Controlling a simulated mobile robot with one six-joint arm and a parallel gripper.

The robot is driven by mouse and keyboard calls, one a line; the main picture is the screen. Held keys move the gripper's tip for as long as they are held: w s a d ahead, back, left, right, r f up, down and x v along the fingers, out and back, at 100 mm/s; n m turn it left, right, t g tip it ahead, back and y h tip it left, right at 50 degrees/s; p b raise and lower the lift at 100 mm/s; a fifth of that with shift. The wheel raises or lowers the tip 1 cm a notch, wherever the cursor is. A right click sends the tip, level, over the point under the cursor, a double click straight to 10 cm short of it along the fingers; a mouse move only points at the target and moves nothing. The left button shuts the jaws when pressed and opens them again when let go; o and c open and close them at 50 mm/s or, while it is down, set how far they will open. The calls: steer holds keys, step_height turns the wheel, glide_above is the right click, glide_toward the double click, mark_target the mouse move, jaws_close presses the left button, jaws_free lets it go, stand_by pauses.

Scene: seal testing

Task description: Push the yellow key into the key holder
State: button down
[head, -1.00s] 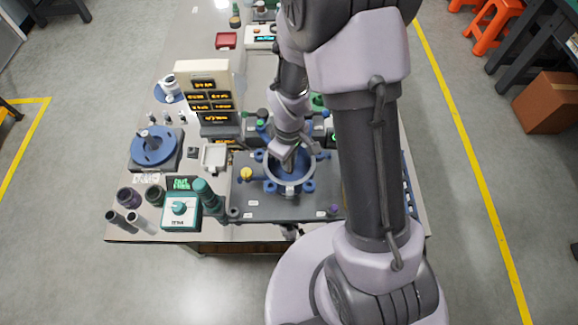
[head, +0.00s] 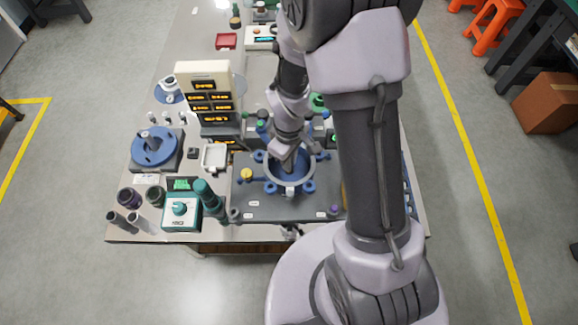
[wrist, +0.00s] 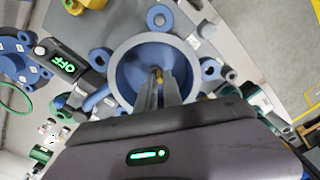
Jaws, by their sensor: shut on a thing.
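Only a bit of the piece shows between the fingertips. In the head view my gripper points down into a blue bowl-shaped fixture with a pale rim (head: 314,175). The wrist view also shows this round fixture (wrist: 126,58) around the fingertips. Contact between the piece and the fixture is hidden by the fingers. I cannot make out a slot or clearly tell which part is the key holder.
The fixture sits on a dark grey plate (head: 270,208), ringed by blue knobs. A yellow knob (head: 246,174) is at the plate's left. A panel with orange displays (head: 209,100), a white tray (head: 215,156) and a teal-and-white box (head: 181,212) stand to the left.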

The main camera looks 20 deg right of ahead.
steer(key=shift+r+p, duration=2.4)
steer(key=shift+r, duration=0.9)
steer(key=shift+f, duration=0.1)
